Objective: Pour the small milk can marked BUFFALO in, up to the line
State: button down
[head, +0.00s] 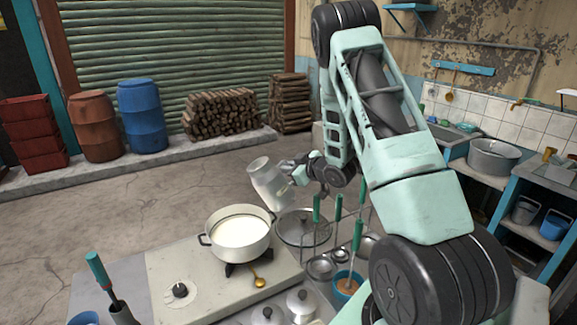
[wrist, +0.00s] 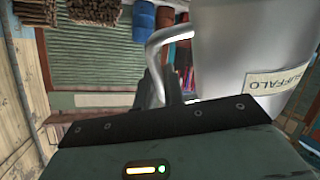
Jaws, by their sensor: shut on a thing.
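The small metal milk can (head: 268,186) is held in the air just behind and to the right of the pot, its top leaning left. In the wrist view the can (wrist: 232,45) fills the upper right, with its BUFFALO label (wrist: 280,82) and bent handle (wrist: 165,40) showing. My gripper (head: 306,170) is at the can's right side, shut on its handle; the fingertips are largely hidden. The white pot (head: 238,252) sits on the stove and holds white milk (head: 241,231). No stream shows between can and pot. I cannot make out a line inside the pot.
Lidded pots (head: 300,303) sit at the front. The floor behind is clear.

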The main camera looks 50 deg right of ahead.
jog(key=shift+s+d+f+n+g+h+p, duration=0.1)
jog(key=shift+d+f+n+g+h+p, duration=0.05)
jog(key=shift+f+n+g+h+p, duration=0.35)
jog(key=shift+f+n+g+h+p, duration=0.25)
jog(key=shift+n+g+p, duration=0.35)
jog(key=shift+g+p, duration=0.4)
jog(key=w+a+n+g+h, duration=0.1)
jog(key=w+a+r+n+g+h+p, duration=0.1)
jog(key=g+h, duration=0.1)
jog(key=shift+r+n+g, duration=0.2)
jog(key=shift+n+g, duration=0.1)
dwell(1.1)
jog(key=shift+r, duration=0.15)
